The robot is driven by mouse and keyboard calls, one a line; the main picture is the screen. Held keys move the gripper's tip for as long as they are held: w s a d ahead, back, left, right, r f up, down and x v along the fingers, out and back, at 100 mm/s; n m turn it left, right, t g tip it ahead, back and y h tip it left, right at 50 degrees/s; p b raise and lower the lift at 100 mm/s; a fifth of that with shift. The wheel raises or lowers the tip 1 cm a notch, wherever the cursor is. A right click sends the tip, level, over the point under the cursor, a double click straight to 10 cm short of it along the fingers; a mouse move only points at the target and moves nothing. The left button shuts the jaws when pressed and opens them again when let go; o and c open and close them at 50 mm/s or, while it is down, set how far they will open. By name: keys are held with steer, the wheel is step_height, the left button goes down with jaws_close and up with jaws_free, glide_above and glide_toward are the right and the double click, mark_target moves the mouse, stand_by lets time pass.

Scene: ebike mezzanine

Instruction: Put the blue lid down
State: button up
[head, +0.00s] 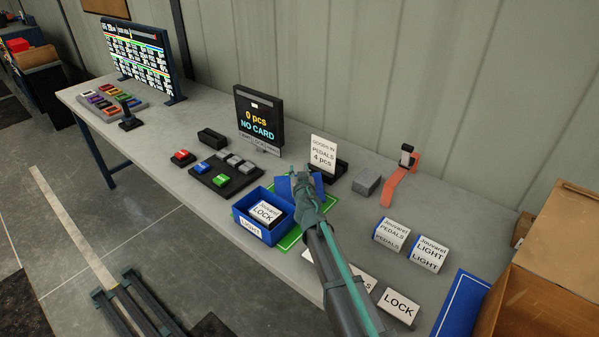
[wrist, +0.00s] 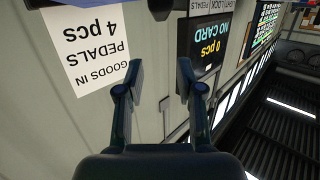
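The blue lid (head: 283,187) shows on both sides of my gripper (head: 301,182) in the head view, at the far part of the green mat (head: 291,240). My gripper hides its middle, and I cannot tell whether it touches the mat. In the wrist view, my gripper (wrist: 159,65) has its two fingers apart with a clear gap between the tips. A dark knob-like piece (wrist: 160,9) and a strip of blue are cut off at the top edge, beyond the tips. No contact with the fingers is visible.
A blue bin (head: 256,232) holding a LOCK box (head: 265,212) stands left of my arm. A pedals card (head: 323,151) and a NO CARD display (head: 259,118) stand behind. A grey block (head: 366,183) and labelled boxes (head: 390,234) stand right. Grey bench top is free between them.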

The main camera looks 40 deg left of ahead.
steer(key=shift+r+p, duration=0.7)
steer(key=shift+p, duration=0.2)
steer(key=f+b+v, duration=0.1)
steer(key=b+v, duration=0.1)
steer(key=v, duration=0.5)
steer(key=shift+s+d+r, duration=0.15)
steer(key=shift+d+r, duration=0.05)
steer(key=shift+r, duration=0.2)
